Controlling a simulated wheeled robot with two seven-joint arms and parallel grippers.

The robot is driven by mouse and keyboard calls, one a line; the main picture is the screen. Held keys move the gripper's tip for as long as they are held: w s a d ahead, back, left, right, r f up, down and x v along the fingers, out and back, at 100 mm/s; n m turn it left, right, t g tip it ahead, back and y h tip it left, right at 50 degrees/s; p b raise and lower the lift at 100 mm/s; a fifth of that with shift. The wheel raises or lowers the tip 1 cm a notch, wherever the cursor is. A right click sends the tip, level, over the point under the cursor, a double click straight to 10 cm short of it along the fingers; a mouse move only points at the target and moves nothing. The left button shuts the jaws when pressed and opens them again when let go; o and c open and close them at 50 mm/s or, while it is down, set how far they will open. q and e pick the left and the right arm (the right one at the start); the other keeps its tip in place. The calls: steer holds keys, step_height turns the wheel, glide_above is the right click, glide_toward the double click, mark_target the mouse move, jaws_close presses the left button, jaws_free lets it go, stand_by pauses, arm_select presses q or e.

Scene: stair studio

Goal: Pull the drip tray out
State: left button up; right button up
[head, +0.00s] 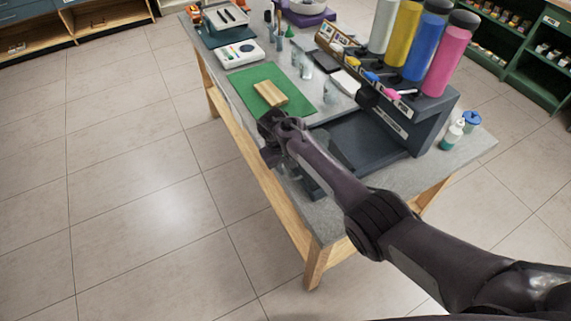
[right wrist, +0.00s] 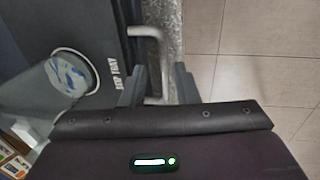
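The drip tray (right wrist: 98,45) is a dark slab with white lettering on its front edge, low in the dark dispenser stand (head: 420,125). In the right wrist view its pale grey bar handle (right wrist: 154,60) sticks out at the front. My right gripper (right wrist: 157,88) has its two fingers apart, one on each side of the handle bar; I see no clear contact. In the head view my right gripper (head: 310,186) is at the tray's front, mostly hidden by my arm. A round cup with blue inside (right wrist: 70,74) stands on the tray. My left gripper is not in view.
The stand carries several coloured bottles (head: 428,45). A green mat (head: 245,82) with a wooden block (head: 270,94) lies left of my wrist. Small bottles (head: 453,134) stand at the right table end. The floor (head: 150,220) before the table is clear.

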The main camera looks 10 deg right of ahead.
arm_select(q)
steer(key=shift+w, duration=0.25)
arm_select(e)
steer(key=shift+a+r, duration=0.1)
steer(key=shift+r, duration=0.4)
arm_select(q)
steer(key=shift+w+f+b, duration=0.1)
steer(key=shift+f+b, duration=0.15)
steer(key=shift+b, duration=0.05)
arm_select(e)
step_height(320, 180, up, 7)
steer(key=a, duration=0.1)
steer(key=shift+s+f, duration=0.15)
steer(key=shift+s, duration=0.1)
arm_select(q)
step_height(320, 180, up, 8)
steer(key=p, duration=0.7)
steer(key=shift+p, duration=0.4)
arm_select(e)
step_height(320, 180, up, 7)
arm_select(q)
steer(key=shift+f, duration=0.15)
arm_select(e)
steer(key=shift+f, duration=0.1)
